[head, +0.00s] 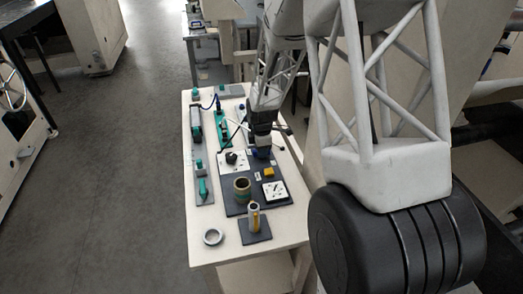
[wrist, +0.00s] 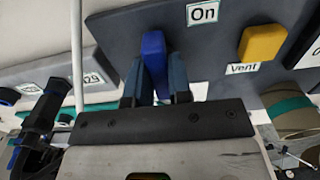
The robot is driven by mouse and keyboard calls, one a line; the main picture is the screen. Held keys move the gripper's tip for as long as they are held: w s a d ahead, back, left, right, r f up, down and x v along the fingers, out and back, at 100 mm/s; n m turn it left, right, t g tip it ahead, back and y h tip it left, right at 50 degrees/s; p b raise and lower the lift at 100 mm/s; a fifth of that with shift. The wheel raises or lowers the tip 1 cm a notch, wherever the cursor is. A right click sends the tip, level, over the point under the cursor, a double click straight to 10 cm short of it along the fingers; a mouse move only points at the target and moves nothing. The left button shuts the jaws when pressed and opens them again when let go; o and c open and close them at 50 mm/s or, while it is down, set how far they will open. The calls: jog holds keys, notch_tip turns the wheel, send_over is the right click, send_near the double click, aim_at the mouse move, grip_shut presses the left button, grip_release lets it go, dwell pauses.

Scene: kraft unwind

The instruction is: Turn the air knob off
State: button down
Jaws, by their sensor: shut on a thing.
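A blue knob (wrist: 154,55) stands on a dark grey panel (wrist: 110,33), with its long side running up and down in the wrist view. An "On" label (wrist: 202,12) lies up and to the right of it. My gripper (wrist: 156,78) is shut on the blue knob, one dark finger on each side. In the head view my gripper (head: 262,142) reaches down to the panel, and the knob is mostly hidden by it.
A yellow knob (wrist: 262,43) with a "Vent" label (wrist: 242,69) is close on the right. A white dial plate (head: 275,192), a brown-green cup (head: 242,190), a yellow post (head: 254,216) and a grey ring (head: 213,237) are nearer the table's front.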

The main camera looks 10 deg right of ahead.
jog(key=shift+m, duration=0.3)
jog(key=m, duration=1.2)
jog(key=shift+m, duration=2.2)
jog(key=c, duration=1)
grip_release()
jog(key=shift+c, duration=0.2)
jog(key=shift+r, duration=0.15)
